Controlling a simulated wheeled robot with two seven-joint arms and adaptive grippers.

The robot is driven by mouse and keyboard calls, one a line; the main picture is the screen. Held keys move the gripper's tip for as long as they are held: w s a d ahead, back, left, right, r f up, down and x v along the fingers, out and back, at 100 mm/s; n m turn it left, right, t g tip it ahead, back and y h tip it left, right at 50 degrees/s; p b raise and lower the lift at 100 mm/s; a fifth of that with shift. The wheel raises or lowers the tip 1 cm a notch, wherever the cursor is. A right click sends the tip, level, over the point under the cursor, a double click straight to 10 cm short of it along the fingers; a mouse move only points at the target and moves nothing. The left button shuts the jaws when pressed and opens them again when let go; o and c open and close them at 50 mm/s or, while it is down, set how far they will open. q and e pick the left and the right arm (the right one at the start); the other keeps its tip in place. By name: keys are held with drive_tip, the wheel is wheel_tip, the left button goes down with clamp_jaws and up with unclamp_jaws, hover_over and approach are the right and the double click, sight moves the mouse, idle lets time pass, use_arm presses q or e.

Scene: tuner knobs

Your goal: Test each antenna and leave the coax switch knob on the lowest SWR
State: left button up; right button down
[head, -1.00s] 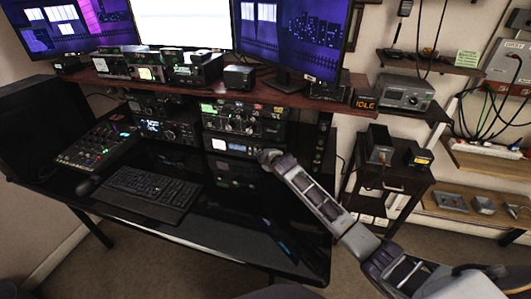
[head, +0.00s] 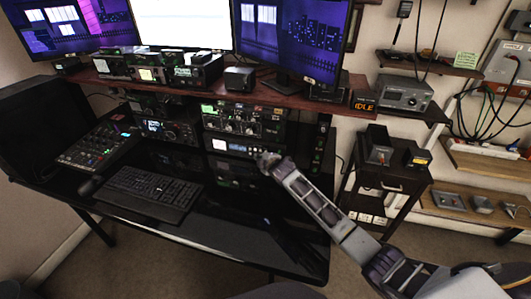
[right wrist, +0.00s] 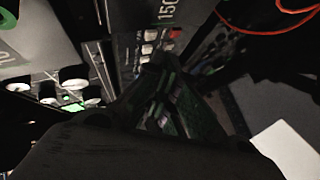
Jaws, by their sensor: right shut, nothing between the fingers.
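My right gripper (head: 266,160) is in front of the radio stack on the desk. In the right wrist view its dark fingers (right wrist: 168,98) are together with nothing between them, near a dark panel with small buttons (right wrist: 150,45). The tuner-like unit (head: 244,121) with round knobs and a lit green display sits under the shelf, just above and left of the gripper. A grey box (head: 405,94) with a round dial stands at the right, next to a small display reading IDLE (head: 364,100). I cannot tell which knob is the coax switch. My left gripper is out of view.
The wooden shelf (head: 290,97) overhangs the stack and carries monitors and small units. A keyboard (head: 150,190) and a mixer (head: 97,146) lie on the desk. A small black stand (head: 383,187) is at the right. The front right desk top is mostly clear.

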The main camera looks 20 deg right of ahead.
drive_tip(key=shift+s+a+p, duration=0.65)
drive_tip(key=shift+s, duration=0.35)
drive_tip(key=shift+s+a+p, duration=0.6)
drive_tip(key=shift+s+p, duration=0.05)
drive_tip(key=shift+s, duration=0.3)
drive_tip(key=shift+r, duration=0.2)
idle(3.5)
wheel_tip(320, 180, up, 9)
drive_tip(key=p, duration=0.9)
drive_tip(key=shift+r+p, duration=0.45)
drive_tip(key=shift+p, duration=0.1)
